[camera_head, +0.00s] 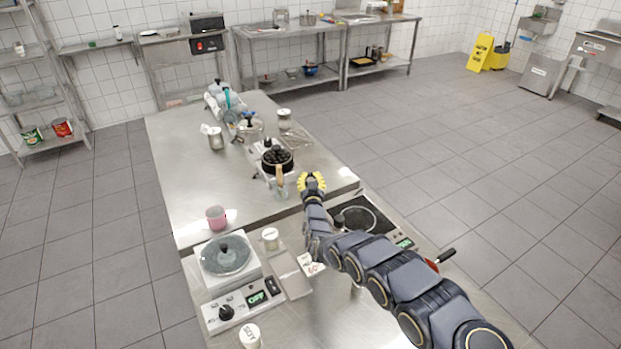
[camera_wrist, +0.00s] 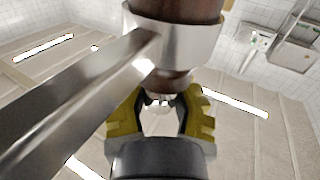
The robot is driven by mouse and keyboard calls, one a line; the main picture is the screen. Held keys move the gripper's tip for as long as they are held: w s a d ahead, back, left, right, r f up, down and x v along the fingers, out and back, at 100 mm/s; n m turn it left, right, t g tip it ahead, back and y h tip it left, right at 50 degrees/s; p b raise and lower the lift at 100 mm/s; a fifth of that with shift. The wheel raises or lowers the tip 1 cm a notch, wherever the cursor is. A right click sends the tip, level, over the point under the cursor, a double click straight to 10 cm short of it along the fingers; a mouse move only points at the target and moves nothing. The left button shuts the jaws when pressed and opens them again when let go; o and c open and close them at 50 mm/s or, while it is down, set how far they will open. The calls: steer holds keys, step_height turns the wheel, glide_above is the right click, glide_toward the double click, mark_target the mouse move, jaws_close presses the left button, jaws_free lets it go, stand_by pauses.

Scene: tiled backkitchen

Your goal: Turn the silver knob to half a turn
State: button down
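My gripper (camera_head: 312,184) has yellow fingers and is stretched out above the worktop, at the right of a black pan (camera_head: 277,160) in the head view. In the wrist view the fingers of my gripper (camera_wrist: 160,112) stand apart with a bright gap between them. A brown and silver cylinder (camera_wrist: 178,35) with a shiny metal bar (camera_wrist: 75,95) fills the upper part of that view and hides the fingertips. I cannot tell whether they touch it. I cannot make out a silver knob for certain; the left hot plate (camera_head: 245,285) has a dark knob (camera_head: 227,312) on its front.
A pink cup (camera_head: 216,218) and a white jar (camera_head: 270,238) stand near the left hot plate. A second cooktop (camera_head: 362,214) lies beside my arm. A whisk (camera_head: 296,136), jars and a rack of utensils (camera_head: 222,98) stand farther back. The steel worktop (camera_head: 172,170) has bare room at left.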

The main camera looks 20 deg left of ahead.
steer(key=shift+s+a+m+h, duration=0.1)
steer(key=shift+m+h, duration=0.2)
steer(key=shift+h, duration=0.1)
steer(key=m+h, duration=0.1)
steer(key=h, duration=0.1)
steer(key=m+t+h, duration=0.1)
steer(key=m+h, duration=0.1)
steer(key=h, duration=0.1)
steer(key=shift+d+f, duration=0.15)
steer(key=shift+d, duration=0.05)
steer(key=shift+d+m+g+h, duration=0.2)
steer(key=shift+m+h, duration=0.7)
steer(key=shift+h, duration=0.4)
steer(key=shift+d+m+g+h, duration=0.2)
steer(key=shift+m+h, duration=0.7)
steer(key=shift+h, duration=0.4)
steer(key=shift+d+m+g+h, duration=0.2)
steer(key=shift+m+g+h, duration=0.3)
steer(key=shift+m+h, duration=0.6)
steer(key=c, duration=0.8)
jaws_free()
steer(key=shift+a, duration=0.1)
